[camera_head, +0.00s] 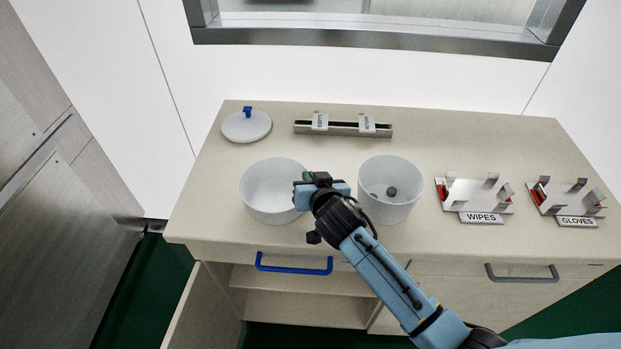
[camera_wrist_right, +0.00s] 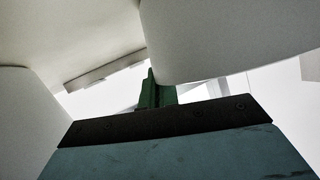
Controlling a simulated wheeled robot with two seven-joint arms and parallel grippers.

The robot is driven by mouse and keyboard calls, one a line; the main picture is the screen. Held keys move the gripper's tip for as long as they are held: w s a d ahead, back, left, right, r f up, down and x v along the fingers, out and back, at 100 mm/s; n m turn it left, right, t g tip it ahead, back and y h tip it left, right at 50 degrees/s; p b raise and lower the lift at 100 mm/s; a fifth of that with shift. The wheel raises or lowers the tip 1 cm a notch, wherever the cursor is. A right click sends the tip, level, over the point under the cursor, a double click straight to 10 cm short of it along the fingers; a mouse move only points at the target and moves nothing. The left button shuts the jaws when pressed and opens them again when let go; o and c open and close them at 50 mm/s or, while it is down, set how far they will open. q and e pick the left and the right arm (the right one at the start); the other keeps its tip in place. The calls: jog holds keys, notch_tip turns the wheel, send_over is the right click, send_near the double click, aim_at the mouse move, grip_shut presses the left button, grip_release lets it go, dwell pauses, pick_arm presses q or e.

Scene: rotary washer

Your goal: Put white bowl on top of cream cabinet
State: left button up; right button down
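The white bowl (camera_head: 262,196) is at the left of the cream cabinet's top (camera_head: 460,140), apparently upright and empty. My right gripper (camera_head: 306,178) is at the bowl's right rim, with the wrist between the bowl and a second white container. Green finger parts (camera_wrist_right: 157,95) show in the right wrist view between large pale curved surfaces, one partly covering them. Whether the fingers are closed on the rim is hidden. My left gripper is not in view.
The second white container (camera_head: 391,205) holds small dark items. A lid with a blue knob (camera_head: 246,125), a metal rail (camera_head: 343,128), and WIPES (camera_head: 482,218) and GLOVES (camera_head: 577,222) holders stand on the top. Below, a cabinet door (camera_head: 190,312) hangs open beneath a blue handle (camera_head: 294,269).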

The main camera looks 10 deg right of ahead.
jog(key=shift+r, duration=0.1)
jog(key=c, duration=1.7)
grip_release()
jog(key=shift+f, duration=0.2)
jog(key=shift+r, duration=0.1)
jog(key=shift+r, duration=0.15)
jog(key=v, duration=1.2)
